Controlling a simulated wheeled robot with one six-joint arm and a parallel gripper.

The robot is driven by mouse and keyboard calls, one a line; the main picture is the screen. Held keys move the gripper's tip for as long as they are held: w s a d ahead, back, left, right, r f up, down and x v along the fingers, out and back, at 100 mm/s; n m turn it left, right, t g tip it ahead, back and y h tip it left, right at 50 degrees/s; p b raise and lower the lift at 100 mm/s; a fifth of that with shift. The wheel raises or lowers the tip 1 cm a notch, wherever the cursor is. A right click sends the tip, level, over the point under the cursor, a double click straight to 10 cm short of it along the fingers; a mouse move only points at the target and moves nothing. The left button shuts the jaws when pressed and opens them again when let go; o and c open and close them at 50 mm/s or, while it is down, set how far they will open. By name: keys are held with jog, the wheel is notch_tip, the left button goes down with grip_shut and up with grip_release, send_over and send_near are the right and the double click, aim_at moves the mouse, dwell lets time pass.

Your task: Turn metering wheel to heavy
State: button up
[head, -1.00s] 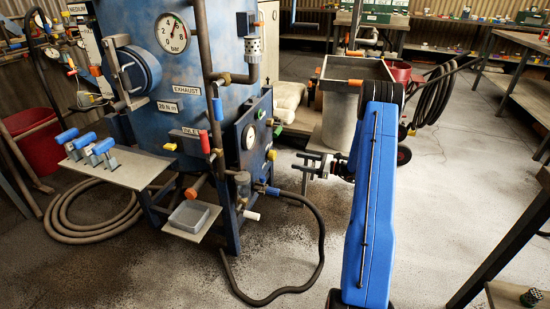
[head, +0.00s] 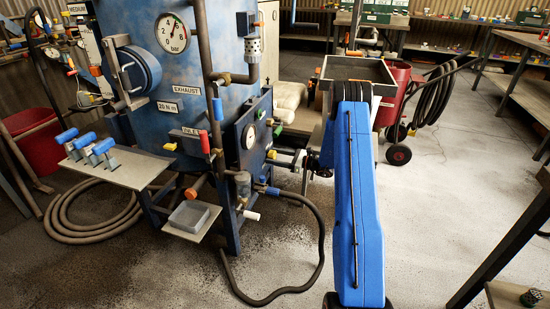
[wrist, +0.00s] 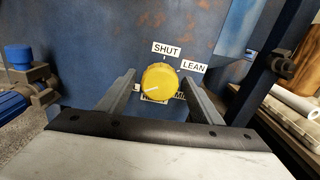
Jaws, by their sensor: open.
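The metering wheel (wrist: 160,82) is a round yellow knob on the blue pot wall in the wrist view. A white mark on its face points left and slightly down. A SHUT label (wrist: 166,49) is above it and a LEAN label (wrist: 194,66) at upper right. Labels below and left are partly hidden by the wheel and fingers, so I cannot read them fully. My gripper (wrist: 159,78) is open, one finger on each side of the wheel; I cannot tell whether they touch it. In the head view my gripper (head: 284,158) is at the pot's right side; the wheel is not visible there.
The blue blast pot (head: 178,100) carries gauges, pipes and a red-handled lever. A dark hose (head: 322,240) curves over the floor beside my arm. A red wheeled pot (head: 398,100) stands behind my arm. A bench (head: 500,235) is at right. Open floor lies between.

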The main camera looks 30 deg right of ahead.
jog(key=c, duration=1.1)
jog(key=shift+o, duration=0.2)
